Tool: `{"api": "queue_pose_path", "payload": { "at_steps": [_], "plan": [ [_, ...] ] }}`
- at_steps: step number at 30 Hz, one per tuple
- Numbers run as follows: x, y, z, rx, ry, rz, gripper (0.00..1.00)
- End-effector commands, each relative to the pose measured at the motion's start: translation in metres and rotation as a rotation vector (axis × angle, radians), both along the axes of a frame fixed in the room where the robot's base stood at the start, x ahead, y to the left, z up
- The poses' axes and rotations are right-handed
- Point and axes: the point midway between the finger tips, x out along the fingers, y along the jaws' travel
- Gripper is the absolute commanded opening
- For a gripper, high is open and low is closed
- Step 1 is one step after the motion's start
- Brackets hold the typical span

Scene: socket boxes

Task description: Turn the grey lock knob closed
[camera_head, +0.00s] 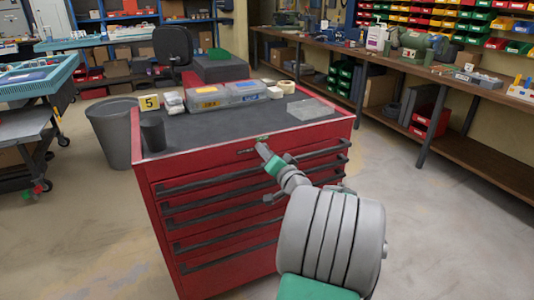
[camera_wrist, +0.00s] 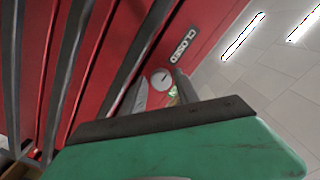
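The grey lock knob (camera_wrist: 162,79) is a small round disc on the red front of the tool cabinet (camera_head: 165,170). A dark line shows on its face, slanting in the wrist view. A label reading CLOSED (camera_wrist: 180,45) is beside it. My gripper (camera_wrist: 160,82) is open, with one finger to each side of the knob; I cannot tell whether either finger touches it. In the head view my gripper (camera_head: 262,149) reaches the top of the cabinet front, and the knob cannot be made out there.
Dark drawer handles (camera_head: 225,182) run across the cabinet front below my gripper. On the cabinet top are grey cases (camera_head: 215,98), a dark cup (camera_head: 153,134) and a yellow number 5 card (camera_head: 149,102). A grey bin (camera_head: 112,135) stands left. The floor at right is clear.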

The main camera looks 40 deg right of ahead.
Motion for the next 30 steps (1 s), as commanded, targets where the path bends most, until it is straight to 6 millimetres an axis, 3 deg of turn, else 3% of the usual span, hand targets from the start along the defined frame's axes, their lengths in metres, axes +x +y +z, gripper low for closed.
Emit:
{"api": "queue_pose_path", "payload": {
  "at_steps": [8, 15, 20, 30],
  "plan": [
    [-0.006, 0.001, 0.002, 0.0, -0.002, -0.002, 0.37],
    [-0.051, 0.013, 0.001, 0.0, -0.001, -0.006, 0.37],
    [-0.072, 0.02, 0.001, 0.0, -0.001, -0.003, 0.37],
    [-0.075, 0.022, 0.001, 0.0, -0.001, 0.0, 0.37]
  ]
}}
